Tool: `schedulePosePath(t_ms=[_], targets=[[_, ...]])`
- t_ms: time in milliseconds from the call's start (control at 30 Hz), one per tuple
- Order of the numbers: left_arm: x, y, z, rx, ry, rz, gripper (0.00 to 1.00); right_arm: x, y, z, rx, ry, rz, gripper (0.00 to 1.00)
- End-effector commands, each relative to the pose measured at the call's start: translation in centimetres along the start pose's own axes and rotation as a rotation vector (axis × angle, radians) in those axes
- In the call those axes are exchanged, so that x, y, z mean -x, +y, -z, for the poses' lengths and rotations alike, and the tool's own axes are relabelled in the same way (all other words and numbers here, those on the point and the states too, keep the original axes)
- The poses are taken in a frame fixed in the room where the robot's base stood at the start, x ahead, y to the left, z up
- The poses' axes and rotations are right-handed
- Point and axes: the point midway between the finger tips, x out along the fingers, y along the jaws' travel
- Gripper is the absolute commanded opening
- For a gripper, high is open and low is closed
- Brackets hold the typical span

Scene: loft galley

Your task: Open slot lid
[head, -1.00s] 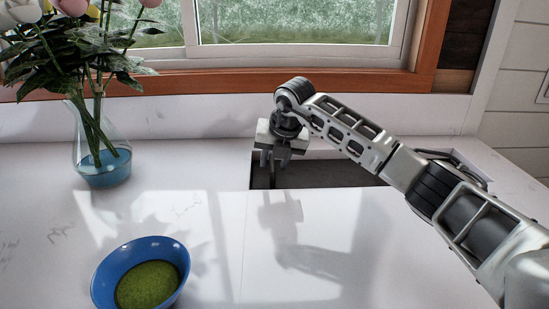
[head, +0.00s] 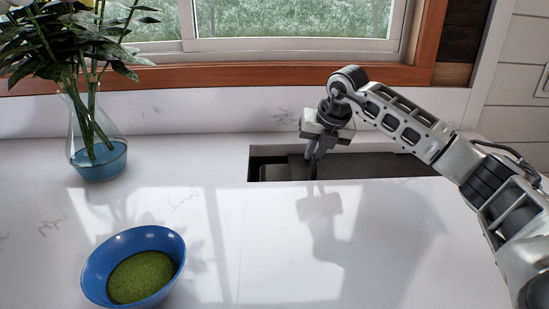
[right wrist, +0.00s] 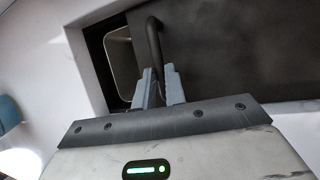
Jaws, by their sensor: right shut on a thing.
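The slot lid (head: 390,167) is a dark grey panel in a long slot in the white counter below the window. In the right wrist view the lid (right wrist: 235,50) fills the upper right. It has a black curved bar handle (right wrist: 153,42). My right gripper (head: 314,166) is over the slot, with its fingers closed around this handle, as the right wrist view (right wrist: 160,86) shows. Left of the lid's edge a dark opening (head: 268,168) is uncovered. In the right wrist view a pale-rimmed bin (right wrist: 123,62) shows inside it. My left gripper is out of view.
A blue bowl (head: 96,278) of green powder stands at the front left. A glass vase (head: 98,168) of flowers stands at the back left. The window sill (head: 200,78) runs behind. The counter (head: 300,260) in front of the slot is clear.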

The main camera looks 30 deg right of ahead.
Motion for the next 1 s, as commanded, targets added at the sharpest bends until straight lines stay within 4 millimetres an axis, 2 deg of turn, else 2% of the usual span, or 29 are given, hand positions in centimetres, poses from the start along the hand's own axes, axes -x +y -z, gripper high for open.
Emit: schedulePosePath(t_ms=[33, 200, 433, 700, 1000], targets=[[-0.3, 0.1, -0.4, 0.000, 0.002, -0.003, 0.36, 0.1, -2.2, -0.1, -0.009, -0.006, 0.008, 0.00], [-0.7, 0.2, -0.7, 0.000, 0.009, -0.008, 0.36, 1.1, -7.2, -0.5, -0.009, -0.005, 0.007, 0.00], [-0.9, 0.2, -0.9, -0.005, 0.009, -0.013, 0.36, 2.1, -11.9, -0.9, -0.005, -0.005, 0.005, 0.00], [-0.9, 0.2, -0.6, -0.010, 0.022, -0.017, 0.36, 2.7, -14.3, -1.2, -0.003, -0.005, 0.001, 0.00], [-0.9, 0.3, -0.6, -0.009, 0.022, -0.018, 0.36, 2.8, -14.6, -1.2, -0.002, -0.005, 0.000, 0.00]])
